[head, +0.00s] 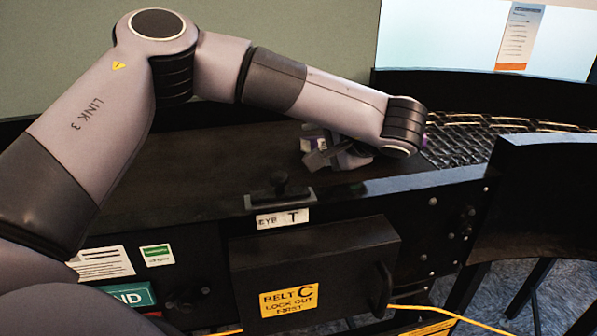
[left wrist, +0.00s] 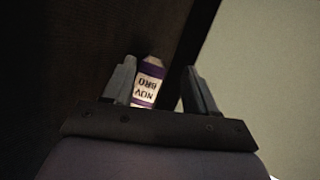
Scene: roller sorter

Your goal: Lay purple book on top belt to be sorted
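The purple book (left wrist: 150,84) shows in the left wrist view as a narrow purple end with a white label reading upside down. It lies between the fingers of my left gripper (left wrist: 160,88), close to the left finger, with a dark gap to the right finger. The wrist and fingers hide the rest. My right gripper is not in view.
A dark side rail (head: 400,183) runs along the belt's near side. A box marked Belt C (head: 315,262) with a handle juts out below it. Metal rollers (head: 470,140) lie at the right, beside a curved black guard (head: 545,180). The belt left of the gripper is clear.

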